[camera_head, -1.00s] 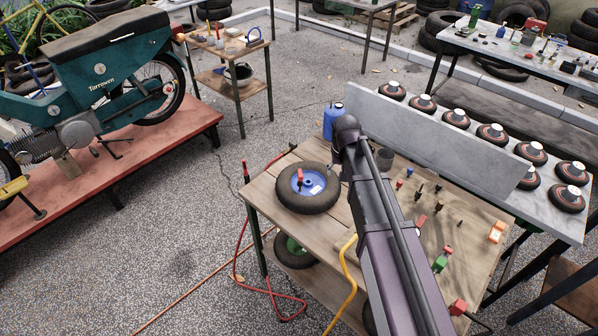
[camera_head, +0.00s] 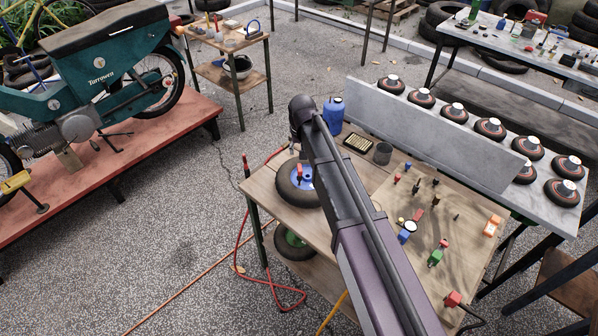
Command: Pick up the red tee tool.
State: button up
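Several small red pieces are on the wooden cart, and at this size I cannot tell for sure which is the red tee tool. One red piece (camera_head: 300,171) stands on the blue hub of the tyred wheel at the cart's left. Another red piece (camera_head: 418,214) lies near the middle of the board, and a small red piece (camera_head: 397,178) stands farther back. My arm crosses the cart from the bottom, its wrist above the cart's back left edge. My gripper's fingers are mostly hidden behind the arm, so their opening cannot be seen.
A wheel (camera_head: 284,187) is partly behind my arm. A blue can (camera_head: 334,113), dark cup (camera_head: 383,153) and tray (camera_head: 358,143) stand at the back. A grey upright panel (camera_head: 430,132) borders the cart's right. Red hose (camera_head: 238,235) hangs at the left.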

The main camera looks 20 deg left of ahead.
aim_at(300, 167)
jog(key=shift+w+a+f+b, duration=0.1)
jog(key=shift+w+f+b, duration=0.1)
jog(key=shift+f+b, duration=1.2)
jog(key=shift+w+a+f+b, duration=0.1)
jog(key=shift+w+f+b, duration=0.1)
jog(key=shift+f+b, duration=1.15)
jog(key=shift+w+a+f+b, duration=0.1)
jog(key=shift+w+f+b, duration=0.1)
jog(key=shift+f+b, duration=1.15)
jog(key=shift+f, duration=0.1)
jog(key=shift+f, duration=0.1)
jog(key=f+b, duration=0.2)
jog(key=w+b, duration=0.1)
jog(key=shift+a+f, duration=0.25)
jog(key=shift+f, duration=0.15)
jog(key=shift+w+a+f+b, duration=0.1)
jog(key=shift+w+f+b, duration=0.1)
jog(key=shift+f+b, duration=0.8)
grip_shut()
